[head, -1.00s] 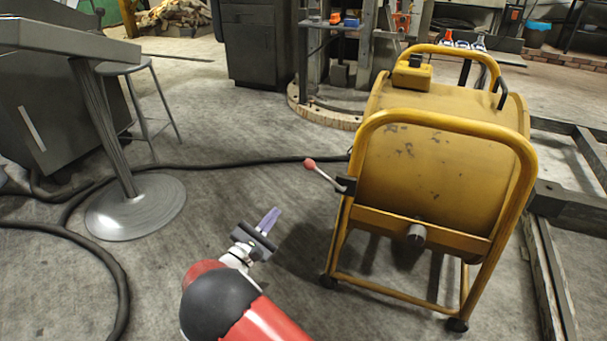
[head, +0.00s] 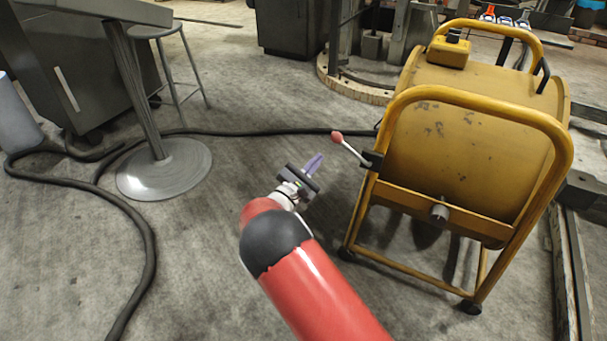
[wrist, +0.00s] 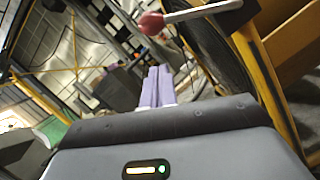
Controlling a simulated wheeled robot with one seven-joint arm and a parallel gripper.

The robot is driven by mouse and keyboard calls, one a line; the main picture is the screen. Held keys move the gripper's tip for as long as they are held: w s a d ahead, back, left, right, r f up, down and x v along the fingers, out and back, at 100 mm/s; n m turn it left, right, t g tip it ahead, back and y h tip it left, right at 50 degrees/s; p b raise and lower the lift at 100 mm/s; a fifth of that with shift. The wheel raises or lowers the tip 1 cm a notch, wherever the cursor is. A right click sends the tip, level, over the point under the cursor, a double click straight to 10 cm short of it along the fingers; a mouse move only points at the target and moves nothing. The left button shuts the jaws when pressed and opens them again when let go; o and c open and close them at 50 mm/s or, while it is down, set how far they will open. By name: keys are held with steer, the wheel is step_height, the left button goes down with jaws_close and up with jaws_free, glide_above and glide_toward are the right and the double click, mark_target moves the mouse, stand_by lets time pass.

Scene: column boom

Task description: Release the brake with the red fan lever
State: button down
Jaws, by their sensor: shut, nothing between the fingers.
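The red-tipped lever (head: 338,137) sticks out to the left from the side of the yellow fan drum (head: 440,140). Its pale rod runs down to a dark bracket (head: 373,160) on the frame. The lever's red knob also shows at the top of the wrist view (wrist: 152,23), ahead of and above the fingers. My gripper (head: 317,160) is to the left of and slightly below the lever in the head view, apart from it. Its purple fingers (wrist: 156,86) are together with nothing between them.
A round pedestal base (head: 165,168) and a stool (head: 178,65) stand at the left. A black hose (head: 146,255) curves across the floor and runs behind the gripper towards the fan. The yellow tubular frame (head: 560,150) surrounds the drum. Open floor lies left of the fan.

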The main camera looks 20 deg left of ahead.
mark_target(333, 141)
steer(key=shift+w+d+r+p, duration=0.15)
steer(key=shift+w+d+r, duration=0.15)
steer(key=shift+r, duration=0.25)
steer(key=shift+w+d+r+p, duration=0.1)
steer(key=shift+w+d+r, duration=0.25)
steer(key=shift+r, duration=0.15)
steer(key=shift+w+d+r+p, duration=0.15)
steer(key=shift+w+d+r, duration=0.15)
steer(key=shift+r, duration=0.25)
steer(key=shift+r, duration=0.1)
steer(key=shift+d+r+m+g+h+b, duration=0.25)
steer(key=shift+r+m+b, duration=0.3)
steer(key=shift+m, duration=0.2)
steer(key=shift+d+r+m+g+h+b, duration=0.15)
steer(key=shift+d+r+m+h+b, duration=0.2)
steer(key=shift+m+b, duration=0.35)
steer(key=d+r+m+g+b, duration=0.3)
steer(key=d+r+m+b, duration=0.3)
steer(key=m+b, duration=0.5)
steer(key=shift+s+d+r+b, duration=0.35)
steer(key=shift+s+d+b, duration=0.05)
steer(key=shift+d+b, duration=0.55)
steer(key=shift+h, duration=0.4)
